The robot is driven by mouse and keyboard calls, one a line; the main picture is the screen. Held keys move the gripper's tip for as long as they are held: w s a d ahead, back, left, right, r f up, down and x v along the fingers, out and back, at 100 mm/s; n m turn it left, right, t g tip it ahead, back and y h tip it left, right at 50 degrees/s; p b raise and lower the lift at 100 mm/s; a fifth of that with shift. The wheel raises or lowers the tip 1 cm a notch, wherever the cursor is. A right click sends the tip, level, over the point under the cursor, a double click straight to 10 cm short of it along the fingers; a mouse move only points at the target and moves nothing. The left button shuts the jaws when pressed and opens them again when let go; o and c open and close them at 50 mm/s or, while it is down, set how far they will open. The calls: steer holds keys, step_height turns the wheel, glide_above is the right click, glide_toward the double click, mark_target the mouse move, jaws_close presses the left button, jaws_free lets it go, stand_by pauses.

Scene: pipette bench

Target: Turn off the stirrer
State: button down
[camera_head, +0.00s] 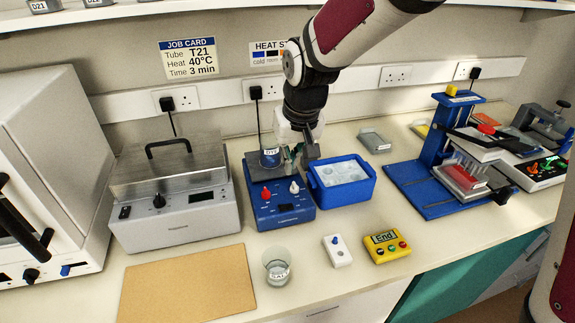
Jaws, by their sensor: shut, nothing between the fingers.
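The stirrer (284,215) is a blue box on the bench with a red knob (266,193) and a white knob (294,188) on its sloped front. A dark blue vessel labelled DYE (270,157) stands on its top plate. My gripper (298,172) points down over the right part of the stirrer, close behind the white knob. Its fingers are shut with nothing between them. I cannot tell whether it touches the knob. The knob markings are too small to read.
A grey lidded bath (174,214) stands left of the stirrer and a blue ice box (341,196) close on its right. A glass beaker (277,270), a white switch box (337,251) and a yellow timer reading End (387,244) stand in front. A brown board (190,285) lies front left.

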steer(key=p, duration=0.1)
glide_above(288, 203)
steer(key=s, duration=0.1)
steer(key=f, duration=0.7)
steer(key=a+f, duration=0.1)
steer(key=f, duration=0.3)
steer(key=shift+s+f, duration=0.15)
steer(key=shift+f, duration=0.65)
steer(key=shift+a+f, duration=0.3)
steer(key=shift+f, duration=0.2)
steer(key=shift+d+r, duration=0.1)
steer(key=shift+d, duration=0.85)
steer(key=shift+r, duration=0.1)
